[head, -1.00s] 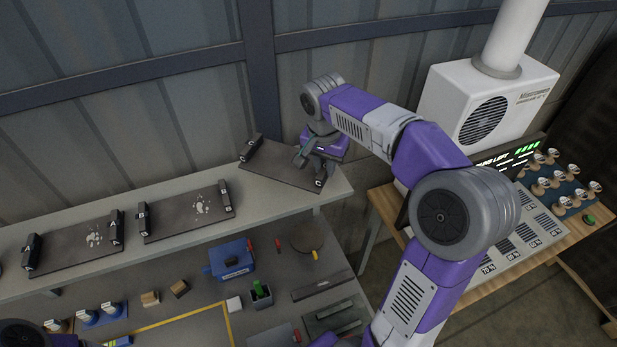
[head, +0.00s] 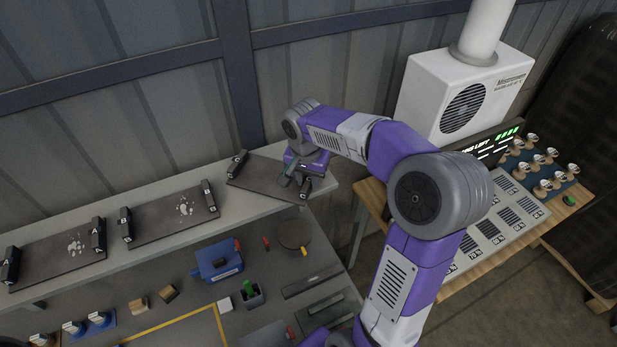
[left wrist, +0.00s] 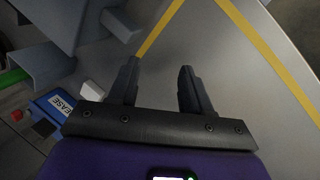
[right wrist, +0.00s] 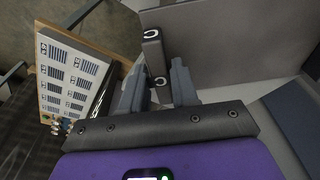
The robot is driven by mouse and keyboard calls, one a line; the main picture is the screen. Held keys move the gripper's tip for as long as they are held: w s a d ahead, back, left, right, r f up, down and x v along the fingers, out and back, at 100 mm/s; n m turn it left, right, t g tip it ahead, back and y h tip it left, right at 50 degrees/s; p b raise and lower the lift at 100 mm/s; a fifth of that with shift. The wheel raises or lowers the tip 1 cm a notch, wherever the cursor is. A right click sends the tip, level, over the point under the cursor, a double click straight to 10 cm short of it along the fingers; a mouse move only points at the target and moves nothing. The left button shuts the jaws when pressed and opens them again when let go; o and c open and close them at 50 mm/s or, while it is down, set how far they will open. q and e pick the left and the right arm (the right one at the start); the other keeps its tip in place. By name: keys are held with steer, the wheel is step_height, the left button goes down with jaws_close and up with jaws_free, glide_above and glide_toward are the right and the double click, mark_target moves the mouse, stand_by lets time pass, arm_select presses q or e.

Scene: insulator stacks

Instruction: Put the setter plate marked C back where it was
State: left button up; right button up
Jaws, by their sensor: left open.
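The setter plate marked C (head: 262,178) is a dark flat plate with an upright black block at each end. It is at the right end of the upper shelf (head: 160,254), turned askew to the shelf edge. My right gripper (head: 298,183) is at its right end. In the right wrist view the fingers (right wrist: 158,85) are on either side of the block marked C (right wrist: 152,48), closed in on it. I cannot tell whether the plate touches the shelf. My left gripper (left wrist: 158,78) is open and empty above the grey bench with yellow lines.
Two similar plates, one at the far left (head: 50,262) and one in the middle (head: 165,222), lie on the shelf with white marks. Below are a blue box (head: 218,262) and small parts. At right stand a white unit (head: 425,90) and a wooden table (head: 480,255).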

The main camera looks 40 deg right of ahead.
steer(key=shift+o, duration=1)
steer(key=shift+r, duration=0.1)
step_height(320, 180, up, 12)
steer(key=s+a+p, duration=0.1)
steer(key=shift+a, duration=0.25)
